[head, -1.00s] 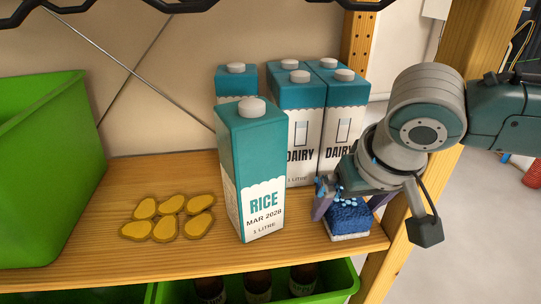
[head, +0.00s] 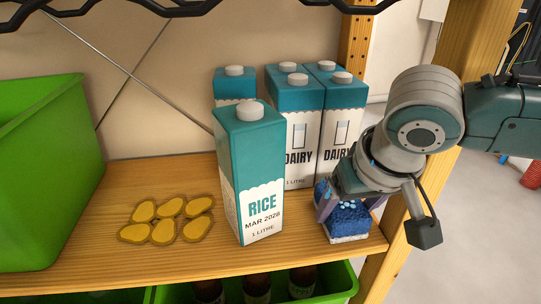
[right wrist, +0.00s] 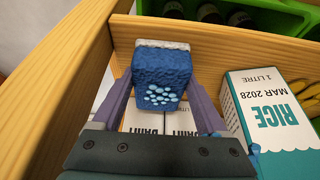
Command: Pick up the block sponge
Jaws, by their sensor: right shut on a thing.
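The block sponge (head: 349,222) is blue with pale blue spots and a whitish base. It is at the right front corner of the wooden shelf, right of the rice carton. My right gripper (head: 346,208) reaches it from above and is shut on it, with a purple finger on either side. In the right wrist view the sponge (right wrist: 161,75) sits between the two fingers of the gripper (right wrist: 160,105). I cannot tell whether its base still touches the shelf. My left gripper is not in view.
A rice carton (head: 251,180) stands just left of the sponge, with several dairy cartons (head: 300,150) behind. Yellow pieces (head: 165,220) lie further left, near a green bin (head: 40,170). A wooden post (head: 400,230) is close on the right. Bottles sit in a lower green crate (head: 335,285).

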